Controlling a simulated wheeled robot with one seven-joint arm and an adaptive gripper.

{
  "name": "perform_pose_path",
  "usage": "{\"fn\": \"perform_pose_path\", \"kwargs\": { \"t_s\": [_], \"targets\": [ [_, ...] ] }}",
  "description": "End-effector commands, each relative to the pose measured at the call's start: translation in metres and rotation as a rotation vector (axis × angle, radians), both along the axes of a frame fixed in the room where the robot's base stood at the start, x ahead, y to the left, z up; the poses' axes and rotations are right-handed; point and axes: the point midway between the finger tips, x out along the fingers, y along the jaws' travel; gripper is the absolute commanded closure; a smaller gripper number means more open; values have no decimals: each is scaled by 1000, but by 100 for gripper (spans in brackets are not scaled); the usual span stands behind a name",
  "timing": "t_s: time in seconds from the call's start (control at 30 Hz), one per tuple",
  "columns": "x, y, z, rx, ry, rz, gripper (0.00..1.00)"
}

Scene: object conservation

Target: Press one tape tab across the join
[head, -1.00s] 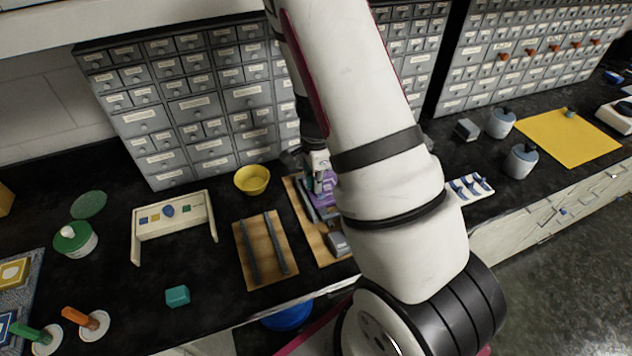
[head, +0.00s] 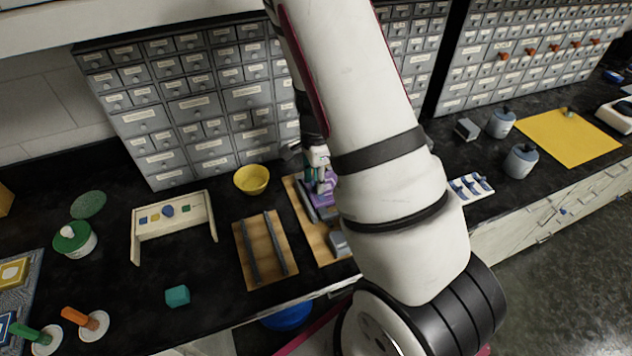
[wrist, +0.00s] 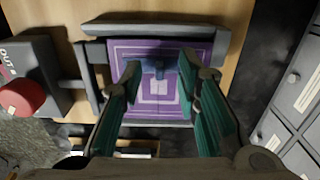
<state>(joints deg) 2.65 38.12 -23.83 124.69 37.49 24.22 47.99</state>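A purple patterned piece (wrist: 150,100) lies in a grey holder (wrist: 157,29) on a wooden board, seen in the wrist view. In the head view the purple piece (head: 329,187) shows partly, beside my arm. A small blue tab (wrist: 159,68) shows against the purple, across its middle; I cannot tell whether it is stuck down. My gripper (wrist: 160,72) is over the purple piece, its teal-padded fingers spread apart on either side of the tab. It also shows in the head view (head: 318,182). The join itself is hard to make out.
A grey block with a red knob (wrist: 22,97) stands left of the holder in the wrist view. A yellow bowl (head: 251,179) and a board with two dark rails (head: 246,268) are left of the work board. Drawer cabinets (head: 190,100) stand close behind.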

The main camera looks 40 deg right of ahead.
Motion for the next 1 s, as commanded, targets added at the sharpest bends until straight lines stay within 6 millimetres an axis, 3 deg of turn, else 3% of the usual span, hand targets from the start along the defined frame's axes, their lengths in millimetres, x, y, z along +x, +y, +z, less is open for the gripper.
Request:
{"fn": "perform_pose_path", "kwargs": {
  "t_s": [0.3,0.5,0.7,1.0],
  "targets": [
    [1,1,64,-1,-6,2,70],
    [0,1,94,0,-2,1,70],
    [0,1,106,1,0,0,70],
    [-1,0,106,0,1,-2,70]
  ]
}}
